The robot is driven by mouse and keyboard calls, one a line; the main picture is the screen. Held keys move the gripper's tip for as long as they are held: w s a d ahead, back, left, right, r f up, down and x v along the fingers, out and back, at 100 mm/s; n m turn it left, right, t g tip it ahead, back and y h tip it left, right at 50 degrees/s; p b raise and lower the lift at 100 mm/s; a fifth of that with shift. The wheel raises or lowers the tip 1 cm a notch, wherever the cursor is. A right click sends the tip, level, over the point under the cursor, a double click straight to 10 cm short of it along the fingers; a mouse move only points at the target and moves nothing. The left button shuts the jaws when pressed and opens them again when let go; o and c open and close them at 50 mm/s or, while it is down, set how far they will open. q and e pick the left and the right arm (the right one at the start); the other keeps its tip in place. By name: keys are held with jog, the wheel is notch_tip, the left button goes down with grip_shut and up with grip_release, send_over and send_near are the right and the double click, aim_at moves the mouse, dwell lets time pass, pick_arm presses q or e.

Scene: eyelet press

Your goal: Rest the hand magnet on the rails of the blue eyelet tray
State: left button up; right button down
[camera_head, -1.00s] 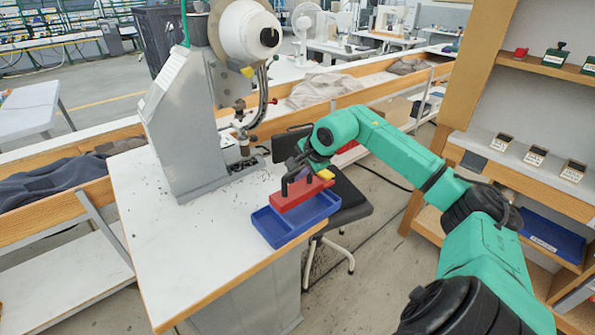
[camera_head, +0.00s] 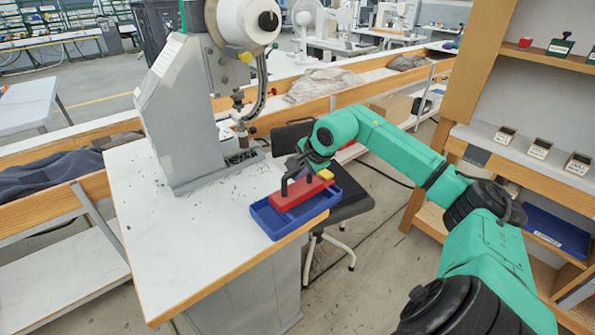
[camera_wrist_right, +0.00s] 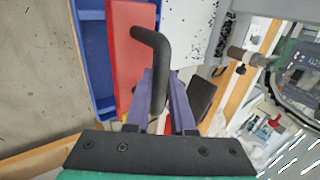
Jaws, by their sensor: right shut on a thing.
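The hand magnet is a red block (camera_head: 297,193) with a bent black handle and a yellow piece (camera_head: 325,175) at its right end. My right gripper (camera_head: 302,172) is shut on the handle. In the wrist view, the purple fingers (camera_wrist_right: 163,98) sit either side of the black handle (camera_wrist_right: 157,50), with the red block (camera_wrist_right: 130,40) beyond. The blue eyelet tray (camera_head: 272,236) lies at the table's right edge, directly under the block. The block sits at about rim height; whether it touches the rails I cannot tell. My left gripper is out of view.
A grey eyelet press (camera_head: 190,125) stands on the white table (camera_head: 170,245) behind and left of the tray. Small dark bits are scattered near its base. A black chair (camera_head: 348,205) is beyond the table's right edge. Wooden shelves (camera_head: 505,165) stand at right.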

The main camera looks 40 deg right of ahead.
jog(key=shift+f, duration=0.2)
jog(key=c, duration=0.7)
grip_release()
jog(key=shift+s+d+r+b, duration=0.2)
jog(key=shift+s+b, duration=0.15)
jog(key=shift+b, duration=0.5)
jog(key=b+v, duration=0.2)
jog(key=v, duration=0.2)
jog(key=b+v, duration=0.3)
jog(key=v, duration=0.2)
jog(key=b+v, duration=0.2)
jog(key=v, duration=0.3)
jog(key=shift+w+a+r+b, duration=0.1)
jog(key=shift+w+a+b, duration=0.1)
jog(key=shift+a+b, duration=0.1)
